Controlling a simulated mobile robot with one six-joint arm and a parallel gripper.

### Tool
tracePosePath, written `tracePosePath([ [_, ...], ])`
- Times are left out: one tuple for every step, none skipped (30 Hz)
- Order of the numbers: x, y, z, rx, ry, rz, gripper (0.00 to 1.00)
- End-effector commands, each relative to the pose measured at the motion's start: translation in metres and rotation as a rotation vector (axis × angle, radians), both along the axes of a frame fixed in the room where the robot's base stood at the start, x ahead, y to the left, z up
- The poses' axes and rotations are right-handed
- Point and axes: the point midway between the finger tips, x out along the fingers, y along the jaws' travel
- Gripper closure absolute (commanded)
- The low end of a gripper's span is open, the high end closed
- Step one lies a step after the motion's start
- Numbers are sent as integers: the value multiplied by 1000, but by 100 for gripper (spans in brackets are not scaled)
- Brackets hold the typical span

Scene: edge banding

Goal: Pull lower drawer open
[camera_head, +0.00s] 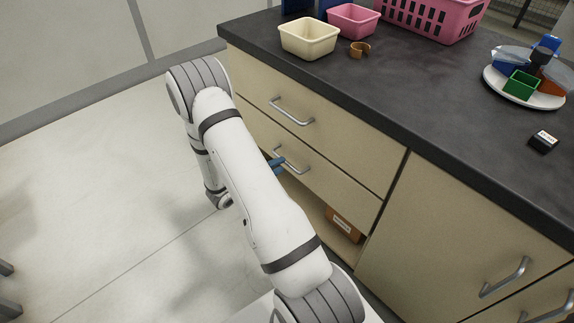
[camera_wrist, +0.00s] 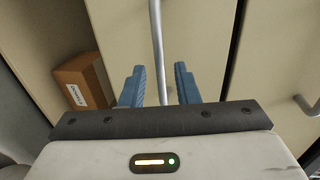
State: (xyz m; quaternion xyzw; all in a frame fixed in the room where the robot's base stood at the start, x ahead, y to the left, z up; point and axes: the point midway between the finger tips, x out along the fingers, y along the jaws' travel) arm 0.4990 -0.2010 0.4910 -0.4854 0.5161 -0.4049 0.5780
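The beige lower drawer (camera_head: 335,185) sits under the upper drawer (camera_head: 320,135) in the left part of the counter. It looks flush with the cabinet front. Its metal bar handle (camera_head: 300,168) is partly hidden by my gripper (camera_head: 277,163) in the head view. In the wrist view my gripper (camera_wrist: 159,88) has its two blue fingers apart, with the handle bar (camera_wrist: 157,45) running between them. A gap shows on each side of the bar, so the fingers straddle it without gripping.
A brown box (camera_head: 343,225) stands in the open space below the lower drawer; it also shows in the wrist view (camera_wrist: 84,82). A cabinet door (camera_head: 460,225) is to the right. The dark countertop (camera_head: 420,85) overhangs the drawers. Clear floor (camera_head: 110,220) lies to the left.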

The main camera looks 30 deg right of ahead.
Motion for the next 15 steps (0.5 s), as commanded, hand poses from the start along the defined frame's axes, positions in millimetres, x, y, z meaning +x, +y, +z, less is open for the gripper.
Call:
tracePosePath([
  [0, -10, -4, 0, -1, -4, 72],
  [1, -14, -5, 0, -1, -4, 72],
  [1, -20, -6, 0, -1, -5, 72],
  [2, -24, -7, 1, -1, -4, 72],
  [3, -27, -8, 1, -1, -4, 72],
  [3, -31, -8, 1, -1, -4, 72],
  [4, -34, -9, 1, -1, -4, 72],
  [4, -36, -9, 1, 0, -3, 72],
  [5, -38, -9, 1, 0, -3, 72],
  [5, -40, -9, 1, -1, -3, 72],
  [5, -40, -9, 1, -1, -3, 72],
  [5, -41, -9, 1, -1, -2, 72],
  [5, -41, -9, 1, -1, -2, 72],
  [5, -41, -9, 1, -1, -2, 72],
  [5, -41, -8, 1, -1, -2, 72],
])
